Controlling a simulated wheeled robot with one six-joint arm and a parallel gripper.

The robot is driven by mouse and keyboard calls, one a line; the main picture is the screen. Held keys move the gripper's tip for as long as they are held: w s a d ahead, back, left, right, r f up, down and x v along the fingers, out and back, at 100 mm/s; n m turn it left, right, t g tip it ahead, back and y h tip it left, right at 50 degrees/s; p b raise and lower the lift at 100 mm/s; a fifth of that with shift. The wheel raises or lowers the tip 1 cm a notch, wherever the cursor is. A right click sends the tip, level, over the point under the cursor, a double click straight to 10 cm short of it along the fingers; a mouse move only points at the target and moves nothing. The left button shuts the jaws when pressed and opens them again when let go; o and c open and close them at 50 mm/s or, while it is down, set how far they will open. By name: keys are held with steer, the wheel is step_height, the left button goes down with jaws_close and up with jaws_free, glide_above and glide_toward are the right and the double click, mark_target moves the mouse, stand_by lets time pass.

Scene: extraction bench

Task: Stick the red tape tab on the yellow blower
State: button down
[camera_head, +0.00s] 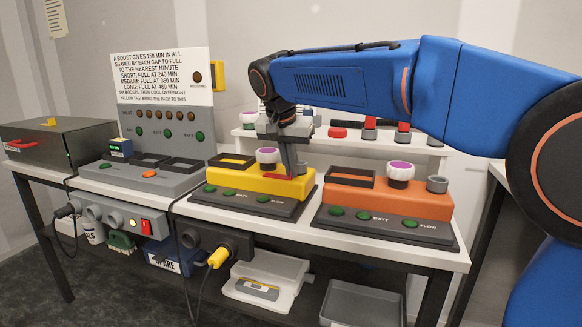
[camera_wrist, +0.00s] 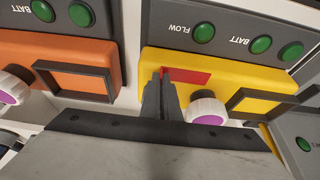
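The yellow blower (camera_head: 258,184) stands on a dark base in the middle of the bench, with a purple-topped knob and a dark rectangular frame on top. It also shows in the wrist view (camera_wrist: 222,67). My gripper (camera_head: 291,172) points down at its right end, beside the knob. In the wrist view my two fingers (camera_wrist: 163,78) are close together. The red tape tab (camera_wrist: 188,76) extends from the fingertips and lies along the yellow top; its gripped end is hidden. I cannot tell whether it is stuck down.
An orange blower (camera_head: 400,203) stands right of the yellow one. A grey charging station (camera_head: 140,177) with a white sign (camera_head: 160,76) and a grey box (camera_head: 55,145) are left. A white rack (camera_head: 375,142) with red-capped items stands behind. The lower shelf holds trays.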

steer(key=c, duration=1.9)
jaws_free()
steer(key=shift+c, duration=0.2)
steer(key=v, duration=1.7)
steer(key=shift+r, duration=0.2)
steer(key=shift+c, duration=0.7)
